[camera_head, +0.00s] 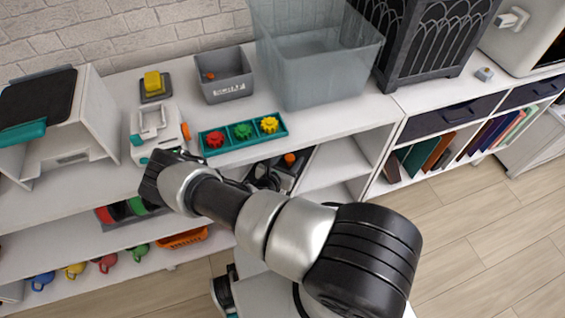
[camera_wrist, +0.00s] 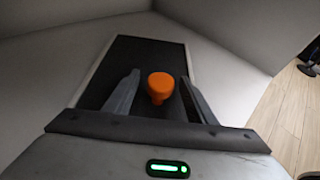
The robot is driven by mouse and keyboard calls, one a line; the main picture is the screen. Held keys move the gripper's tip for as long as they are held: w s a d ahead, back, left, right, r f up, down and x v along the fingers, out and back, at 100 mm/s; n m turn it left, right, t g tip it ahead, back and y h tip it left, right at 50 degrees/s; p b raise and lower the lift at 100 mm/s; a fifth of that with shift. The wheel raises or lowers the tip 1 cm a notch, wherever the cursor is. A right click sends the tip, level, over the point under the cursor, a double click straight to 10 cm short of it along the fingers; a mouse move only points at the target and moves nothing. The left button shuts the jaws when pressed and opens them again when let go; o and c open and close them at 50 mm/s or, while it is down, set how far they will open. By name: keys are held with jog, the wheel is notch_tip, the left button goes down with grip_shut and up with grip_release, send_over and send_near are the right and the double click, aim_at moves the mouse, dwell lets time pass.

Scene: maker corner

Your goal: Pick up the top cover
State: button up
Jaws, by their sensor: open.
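The top cover (camera_wrist: 128,62) appears to be the dark flat panel with a pale edge, lying in a white-walled compartment in the wrist view. An orange round knob (camera_wrist: 161,85) stands up from it. My gripper (camera_wrist: 159,76) is open, with one finger on each side of the knob and a gap visible at both sides. Whether the fingers are low enough to surround the knob cannot be told. In the head view an orange knob (camera_head: 290,158) shows in the open shelf bay below the counter; my arm hides part of that spot.
The white counter (camera_head: 330,118) above holds a green tray of gears (camera_head: 243,145), a grey bin (camera_head: 224,88), a clear tub (camera_head: 320,85) and a white device (camera_head: 145,150). Shelf walls (camera_wrist: 235,70) stand close on both sides of my gripper. Spools and mugs sit on lower shelves.

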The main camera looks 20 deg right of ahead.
jog(key=shift+c, duration=0.5)
grip_shut()
jog(key=shift+r, duration=0.1)
jog(key=shift+r, duration=0.1)
